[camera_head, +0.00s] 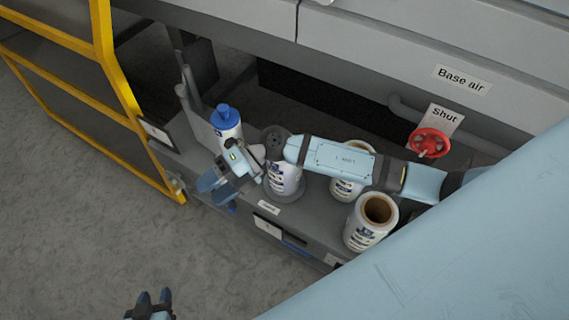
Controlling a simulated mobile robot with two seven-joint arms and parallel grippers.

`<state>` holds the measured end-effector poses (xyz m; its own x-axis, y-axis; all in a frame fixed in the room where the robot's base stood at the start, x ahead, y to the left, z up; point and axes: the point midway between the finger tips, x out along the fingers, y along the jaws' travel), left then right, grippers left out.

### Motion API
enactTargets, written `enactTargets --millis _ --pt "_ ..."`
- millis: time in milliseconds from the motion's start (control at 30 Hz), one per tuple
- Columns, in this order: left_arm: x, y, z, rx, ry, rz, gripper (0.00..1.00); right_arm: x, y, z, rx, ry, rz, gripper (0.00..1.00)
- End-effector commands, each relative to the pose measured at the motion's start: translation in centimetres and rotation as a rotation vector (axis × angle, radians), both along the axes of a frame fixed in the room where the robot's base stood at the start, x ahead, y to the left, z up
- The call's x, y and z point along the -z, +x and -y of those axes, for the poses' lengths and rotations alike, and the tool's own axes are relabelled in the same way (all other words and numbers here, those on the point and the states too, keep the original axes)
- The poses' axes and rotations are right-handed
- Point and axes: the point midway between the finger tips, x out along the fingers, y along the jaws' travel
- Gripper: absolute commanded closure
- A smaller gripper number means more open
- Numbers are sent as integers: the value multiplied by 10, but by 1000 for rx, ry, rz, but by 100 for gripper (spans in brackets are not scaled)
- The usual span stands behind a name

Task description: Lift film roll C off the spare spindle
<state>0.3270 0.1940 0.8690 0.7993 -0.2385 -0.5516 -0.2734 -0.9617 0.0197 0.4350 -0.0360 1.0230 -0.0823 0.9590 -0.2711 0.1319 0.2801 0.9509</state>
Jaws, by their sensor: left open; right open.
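Several white printed film rolls stand on a grey shelf. One roll (283,182) stands behind and below my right wrist, its top hidden. One roll (345,188) stands behind my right forearm, partly covered. A front roll (364,230) shows an open brown core. At the left, a white cylinder (226,127) with a blue knobbed top stands upright. I cannot read which is film roll C or tell which stands on the spare spindle. My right gripper (213,188) is open and empty in front of the shelf, left of the rolls. My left gripper (153,300) is open, low over the floor.
A yellow guard rail (115,75) stands at the left. A red valve wheel (429,143) with a "Shut" sign (443,119) is at the right, under a "Base air" label (462,80). My pale blue arm covers the lower right. Floor at lower left is clear.

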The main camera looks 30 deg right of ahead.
Motion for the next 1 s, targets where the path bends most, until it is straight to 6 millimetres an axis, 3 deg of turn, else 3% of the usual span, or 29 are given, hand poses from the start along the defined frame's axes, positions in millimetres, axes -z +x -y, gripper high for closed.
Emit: enactTargets --millis 100,200,300,433,633,1000 --pt "5 -2 0 1 1 -4 57 33 27 46 -166 -414 132 45" --pt "7 -2 0 3 2 -4 57 47 55 96 -218 -732 193 45" --pt "7 -1 0 2 1 -3 57 48 81 141 -220 -982 224 45" --pt "7 0 1 4 0 -1 57 42 102 180 -196 -1185 240 45" --pt "4 1 1 4 0 1 57 50 111 198 -180 -1281 242 45" --pt "-5 2 -1 1 2 6 57 115 111 196 -180 -1276 243 45"
